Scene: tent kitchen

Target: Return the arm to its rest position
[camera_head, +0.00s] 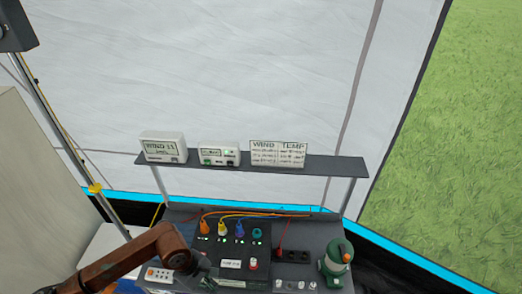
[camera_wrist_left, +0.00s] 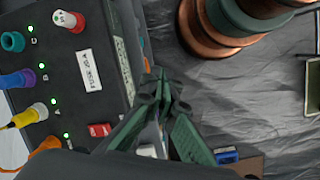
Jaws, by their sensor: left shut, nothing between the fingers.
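My left arm, copper-brown, comes in from the lower left in the head view. Its dark gripper (camera_head: 208,282) is low in front of the black control box (camera_head: 238,246), and its fingertips are hard to make out there. In the left wrist view the green fingers of the left gripper (camera_wrist_left: 160,82) are closed together with nothing held between them. They appear beside the edge of the black box (camera_wrist_left: 72,92); I cannot tell whether they touch it. My right gripper is not in view.
The box carries orange, yellow, blue and teal plugs and a red-topped knob (camera_head: 253,264). A raised shelf (camera_head: 330,164) holds two white displays and a WIND TEMP card (camera_head: 278,153). A metal pole (camera_head: 65,130) stands at left.

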